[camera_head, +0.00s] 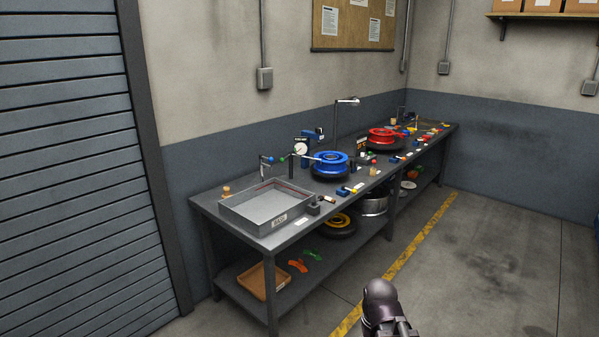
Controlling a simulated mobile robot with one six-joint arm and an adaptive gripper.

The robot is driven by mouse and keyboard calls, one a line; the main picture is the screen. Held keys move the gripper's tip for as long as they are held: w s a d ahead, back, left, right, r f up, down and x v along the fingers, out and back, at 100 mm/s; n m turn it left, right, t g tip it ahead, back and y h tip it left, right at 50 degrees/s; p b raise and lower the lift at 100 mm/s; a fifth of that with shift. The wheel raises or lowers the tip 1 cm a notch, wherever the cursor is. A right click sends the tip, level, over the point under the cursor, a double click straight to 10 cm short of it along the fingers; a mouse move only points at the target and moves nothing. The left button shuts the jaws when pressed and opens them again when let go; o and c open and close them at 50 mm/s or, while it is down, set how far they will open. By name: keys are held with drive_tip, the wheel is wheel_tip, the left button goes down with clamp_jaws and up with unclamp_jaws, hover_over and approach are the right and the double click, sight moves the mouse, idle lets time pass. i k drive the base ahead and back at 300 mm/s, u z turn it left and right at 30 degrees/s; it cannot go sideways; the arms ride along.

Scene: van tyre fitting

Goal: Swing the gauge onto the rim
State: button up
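A gauge with a round white dial (301,148) stands on the long workbench, left of a blue rim (331,163). A thin arm runs from a dark post near the dial towards the blue rim; I cannot tell whether it touches. The blue rim lies flat on a dark round base. A red rim (383,135) lies farther along the bench on a similar base. A dark end part of my arm, perhaps my gripper (388,324), shows at the bottom edge, over the floor and well apart from the bench. Its fingers cannot be made out.
The workbench (204,204) runs along the wall, with a grey metal tray (240,222) at its near end. Small tools and blocks line its front edge. A tyre (338,226) and an orange tray (262,283) are on the lower shelf. The floor (490,270) to the right is clear.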

sight(301, 148)
drive_tip(key=i, duration=2.05)
drive_tip(key=z, duration=0.2)
drive_tip(key=i, duration=1.3)
drive_tip(key=z, duration=0.25)
